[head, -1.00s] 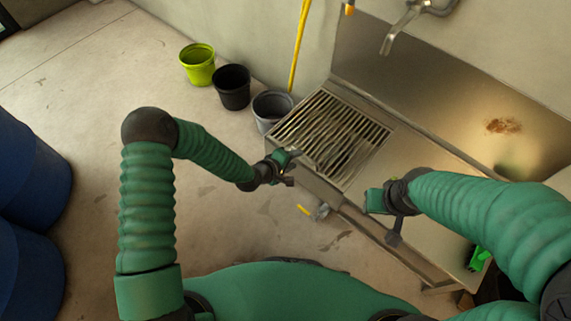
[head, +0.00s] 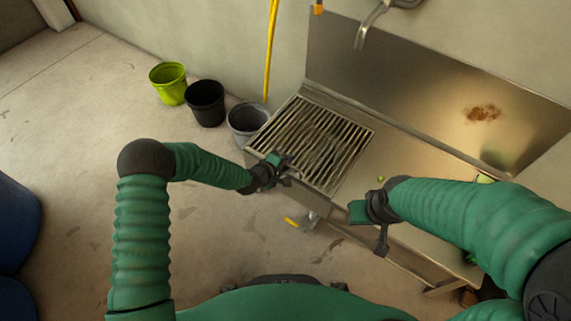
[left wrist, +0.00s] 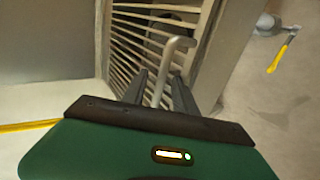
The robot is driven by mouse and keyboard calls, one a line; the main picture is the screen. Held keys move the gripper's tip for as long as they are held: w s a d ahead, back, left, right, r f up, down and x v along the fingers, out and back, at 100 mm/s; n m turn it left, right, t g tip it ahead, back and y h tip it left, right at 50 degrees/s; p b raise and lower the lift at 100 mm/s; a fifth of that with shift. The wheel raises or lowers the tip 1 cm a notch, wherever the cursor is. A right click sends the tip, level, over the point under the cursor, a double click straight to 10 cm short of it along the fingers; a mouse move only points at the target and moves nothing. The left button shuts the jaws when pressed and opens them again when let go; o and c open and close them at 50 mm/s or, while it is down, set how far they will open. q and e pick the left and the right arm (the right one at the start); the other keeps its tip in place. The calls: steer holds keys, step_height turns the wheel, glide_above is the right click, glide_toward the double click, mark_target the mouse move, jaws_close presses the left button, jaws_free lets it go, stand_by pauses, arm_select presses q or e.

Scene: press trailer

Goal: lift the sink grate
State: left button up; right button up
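The sink grate (head: 318,128) is a panel of metal bars at the left end of the steel sink, lying flat in the head view. My left gripper (head: 284,168) is at its front edge. In the left wrist view the two dark fingers of my left gripper (left wrist: 161,92) stand apart. A thin, pale grey bent bar (left wrist: 178,43) shows between them, with a gap on each side. The grate's bars (left wrist: 127,45) lie just beyond. My right gripper (head: 372,212) is in front of the sink, right of the grate; its finger opening is unclear.
The steel sink counter (head: 400,165) extends right, with a tap (head: 370,22) above. Green (head: 168,83), black (head: 206,103) and grey (head: 247,122) buckets stand left of the sink. A yellow-handled valve (head: 300,223) is below the grate. The floor at left is mostly clear.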

arm_select(q)
steer(key=shift+d+f, duration=0.1)
steer(key=shift+f, duration=0.05)
steer(key=shift+c, duration=1.1)
steer(key=shift+w, duration=0.1)
jaws_close()
